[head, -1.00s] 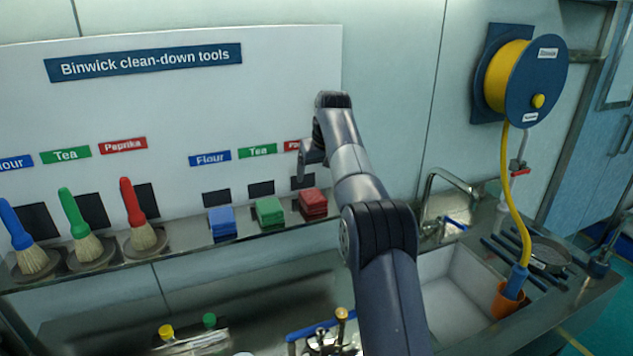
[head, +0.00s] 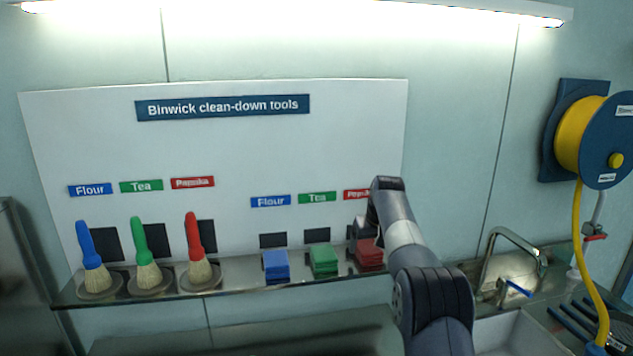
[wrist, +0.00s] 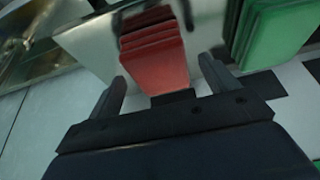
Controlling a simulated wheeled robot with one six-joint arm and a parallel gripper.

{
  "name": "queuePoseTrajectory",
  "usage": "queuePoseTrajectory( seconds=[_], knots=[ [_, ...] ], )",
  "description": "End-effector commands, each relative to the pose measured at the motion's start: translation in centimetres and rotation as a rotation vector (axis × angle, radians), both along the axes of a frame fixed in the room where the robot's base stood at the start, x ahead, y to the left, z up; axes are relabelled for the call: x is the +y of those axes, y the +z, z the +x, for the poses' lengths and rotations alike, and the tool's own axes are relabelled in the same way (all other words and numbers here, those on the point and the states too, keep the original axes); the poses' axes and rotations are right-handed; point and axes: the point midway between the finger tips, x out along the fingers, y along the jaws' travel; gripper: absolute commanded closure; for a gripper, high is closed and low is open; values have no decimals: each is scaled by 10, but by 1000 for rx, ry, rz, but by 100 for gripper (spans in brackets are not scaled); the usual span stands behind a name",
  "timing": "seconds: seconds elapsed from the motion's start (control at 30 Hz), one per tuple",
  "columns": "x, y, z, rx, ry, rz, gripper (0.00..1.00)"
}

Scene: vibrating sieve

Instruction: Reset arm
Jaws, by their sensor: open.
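My gripper (wrist: 163,70) is open in the wrist view, with one finger on each side of a red stack of folded pads (wrist: 157,60). I cannot tell whether the fingers touch it. In the head view, my arm reaches to the same red stack (head: 369,257) at the right end of the shelf. My gripper (head: 362,232) is dark and partly hidden there.
A green stack (head: 324,261) and a blue stack (head: 276,266) sit left of the red one. Several brushes stand further left on the shelf (head: 240,293). A faucet (head: 512,250) and a yellow hose reel (head: 590,140) are at right.

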Motion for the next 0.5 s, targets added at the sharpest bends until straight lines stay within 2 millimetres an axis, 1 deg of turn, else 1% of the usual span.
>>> queuePoseTrajectory(
  seconds=[0.1,0.13,0.2,0.3,0.5],
  knots=[
    [2,-21,8,3,0,0,19],
    [2,-11,9,-5,1,0,19],
    [1,-2,5,-6,0,0,19],
    [1,10,4,-3,0,0,19],
    [1,21,4,-1,-1,1,19]
  ],
)
